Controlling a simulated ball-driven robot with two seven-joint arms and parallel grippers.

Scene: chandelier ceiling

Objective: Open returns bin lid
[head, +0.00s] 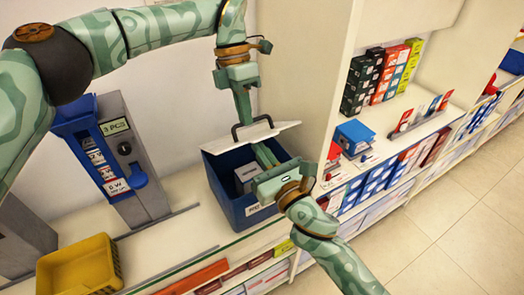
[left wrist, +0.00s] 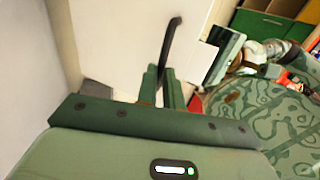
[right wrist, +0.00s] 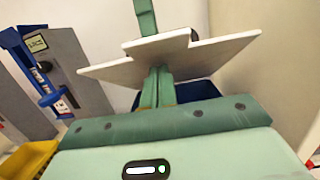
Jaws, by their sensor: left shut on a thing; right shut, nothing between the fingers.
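The blue returns bin (head: 235,212) stands on the counter with its mouth partly uncovered. Its white lid (head: 285,130) is raised and tilted at the back, and its edge shows in the right wrist view (right wrist: 215,50). My left gripper (head: 242,118) is shut on the lid's black handle (head: 236,134); the handle also shows in the left wrist view (left wrist: 171,42). My right gripper (head: 265,153) is shut and empty over the bin's mouth, with its fingertips (right wrist: 158,75) close beneath the lid. I cannot tell whether they touch it. A grey box (head: 247,177) lies inside the bin.
A grey and blue dispenser (head: 125,160) and a yellow crate (head: 80,268) stand left of the bin. A cream shelf wall (head: 305,75) rises close on the right, with stocked shelves beyond it. Some counter is free between dispenser and bin.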

